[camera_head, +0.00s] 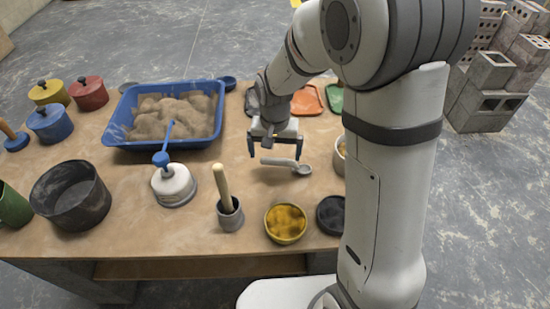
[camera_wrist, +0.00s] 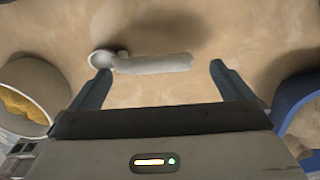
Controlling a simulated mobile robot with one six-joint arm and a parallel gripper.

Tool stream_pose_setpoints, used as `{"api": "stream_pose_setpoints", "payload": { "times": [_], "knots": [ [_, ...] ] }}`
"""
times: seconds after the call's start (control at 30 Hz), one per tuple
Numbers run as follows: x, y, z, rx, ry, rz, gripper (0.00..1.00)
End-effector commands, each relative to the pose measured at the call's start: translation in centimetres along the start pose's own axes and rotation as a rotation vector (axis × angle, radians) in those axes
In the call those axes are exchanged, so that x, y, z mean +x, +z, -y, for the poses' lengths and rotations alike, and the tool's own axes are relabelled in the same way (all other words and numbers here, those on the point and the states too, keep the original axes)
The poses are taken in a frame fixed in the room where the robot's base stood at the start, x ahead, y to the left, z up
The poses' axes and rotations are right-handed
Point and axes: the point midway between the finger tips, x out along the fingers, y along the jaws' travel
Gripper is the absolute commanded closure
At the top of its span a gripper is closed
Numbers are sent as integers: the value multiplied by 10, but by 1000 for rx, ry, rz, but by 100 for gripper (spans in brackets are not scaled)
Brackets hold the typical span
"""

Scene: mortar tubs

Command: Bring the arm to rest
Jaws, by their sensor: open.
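My gripper (camera_head: 275,148) is open and empty above the right part of the wooden table (camera_head: 120,228). Its two fingers also show in the wrist view (camera_wrist: 160,85), spread apart with nothing between them. A grey spoon or scoop (camera_head: 285,163) lies on the table just below and in front of the fingers. In the wrist view the spoon (camera_wrist: 150,64) lies crosswise beyond the fingertips. I cannot tell the exact height of the fingers over it.
A blue tub (camera_head: 113,134) of sand stands left of my gripper. A mortar with pestle (camera_head: 230,214), a bowl of yellow powder (camera_head: 286,223) and a black dish (camera_head: 331,215) stand in front. Lidded pots (camera_head: 88,93) are at far left. Concrete blocks (camera_head: 485,100) are stacked beyond the table.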

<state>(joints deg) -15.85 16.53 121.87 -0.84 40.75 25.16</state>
Motion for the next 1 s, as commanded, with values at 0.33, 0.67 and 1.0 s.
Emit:
{"api": "stream_pose_setpoints", "payload": {
  "times": [0.33, 0.67, 1.0],
  "knots": [
    [-35, 0, 0, 0, 0, 0, 0],
    [-73, 23, -37, -26, -17, -46, 0],
    [-127, 104, -114, -110, -28, -157, 0]
  ]
}}
